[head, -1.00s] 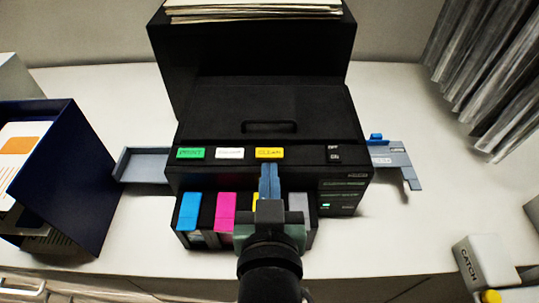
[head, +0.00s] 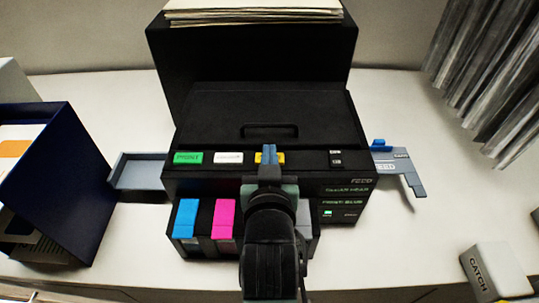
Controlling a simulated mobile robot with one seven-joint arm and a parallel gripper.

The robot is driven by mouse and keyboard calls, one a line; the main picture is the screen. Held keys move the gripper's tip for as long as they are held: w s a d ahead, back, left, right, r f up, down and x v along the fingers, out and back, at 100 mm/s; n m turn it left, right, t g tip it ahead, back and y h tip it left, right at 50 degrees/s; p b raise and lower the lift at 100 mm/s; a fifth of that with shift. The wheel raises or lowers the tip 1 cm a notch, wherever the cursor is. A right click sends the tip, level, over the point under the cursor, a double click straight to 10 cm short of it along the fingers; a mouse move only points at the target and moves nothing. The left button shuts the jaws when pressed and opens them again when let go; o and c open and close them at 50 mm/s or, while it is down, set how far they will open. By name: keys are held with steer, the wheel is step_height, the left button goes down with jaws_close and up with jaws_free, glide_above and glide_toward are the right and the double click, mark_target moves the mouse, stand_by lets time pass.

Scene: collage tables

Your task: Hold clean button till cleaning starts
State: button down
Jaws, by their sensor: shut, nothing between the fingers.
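The black printer (head: 220,122) stands in the middle of the white table. Along its top front edge are a green PRINT button (head: 188,158), a white button (head: 229,158) and the yellow CLEAN button (head: 260,158). My gripper (head: 269,150) is shut and empty, with its blue fingertips over the CLEAN button, covering its middle. I cannot tell whether they touch or press it. A small green-white light (head: 327,212) shows on the printer's lower right front.
Blue (head: 187,220) and magenta (head: 223,218) cartridges sit in the printer's front; my arm hides others. A grey tray (head: 140,170) juts left, a grey-blue bracket (head: 400,170) right. A navy holder (head: 65,165) stands at left, a CATCH box (head: 495,270) at lower right.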

steer(key=shift+f, duration=0.7)
